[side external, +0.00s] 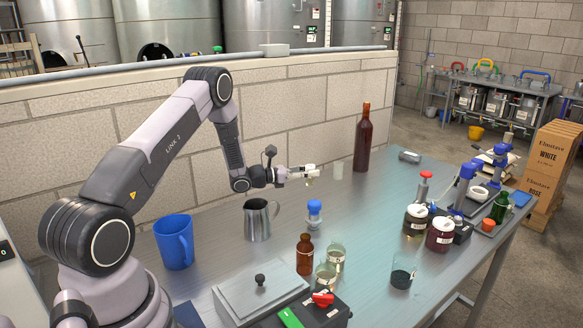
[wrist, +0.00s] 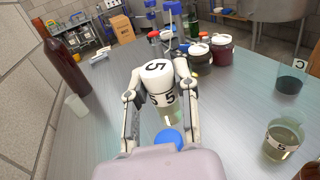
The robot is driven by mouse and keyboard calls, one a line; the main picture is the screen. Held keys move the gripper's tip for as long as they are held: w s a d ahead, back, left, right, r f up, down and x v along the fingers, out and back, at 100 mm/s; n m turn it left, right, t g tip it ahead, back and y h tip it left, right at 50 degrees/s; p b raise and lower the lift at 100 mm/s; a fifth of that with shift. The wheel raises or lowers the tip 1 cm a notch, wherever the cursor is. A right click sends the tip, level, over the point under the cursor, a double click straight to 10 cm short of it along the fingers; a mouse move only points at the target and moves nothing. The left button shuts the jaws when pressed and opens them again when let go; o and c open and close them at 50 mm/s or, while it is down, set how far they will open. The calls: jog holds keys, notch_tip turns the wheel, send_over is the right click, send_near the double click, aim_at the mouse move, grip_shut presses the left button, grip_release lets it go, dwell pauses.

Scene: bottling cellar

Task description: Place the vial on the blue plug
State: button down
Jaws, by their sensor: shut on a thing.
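The vial (wrist: 168,113) has a white lid marked 5, a white label and a clear body with pale yellowish contents. My gripper (wrist: 158,96) is shut on it around the lid and label, one finger on each side. In the side view my gripper (side external: 304,174) holds it above the table, and the vial is small there. The blue plug (wrist: 167,137) shows below and nearer the camera than the vial in the wrist view. In the side view the blue plug (side external: 314,206) tops a clear-and-white piece on the table, below the gripper. The vial is apart from it.
A steel pitcher (side external: 258,222) stands left of the plug. A brown bottle (side external: 304,258) and glass beakers (side external: 336,256) stand in front. A tall dark bottle (side external: 363,142) and a frosted cup (side external: 338,170) stand behind. Lidded jars (side external: 440,235) are at right; the table between is clear.

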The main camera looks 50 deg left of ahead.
jog(key=w+f, duration=0.1)
jog(key=w+a+f, duration=0.1)
jog(key=w+f, duration=0.1)
jog(key=shift+f, duration=1.85)
jog(key=shift+f, duration=0.1)
jog(key=c, duration=0.9)
grip_release()
jog(key=shift+o, duration=0.2)
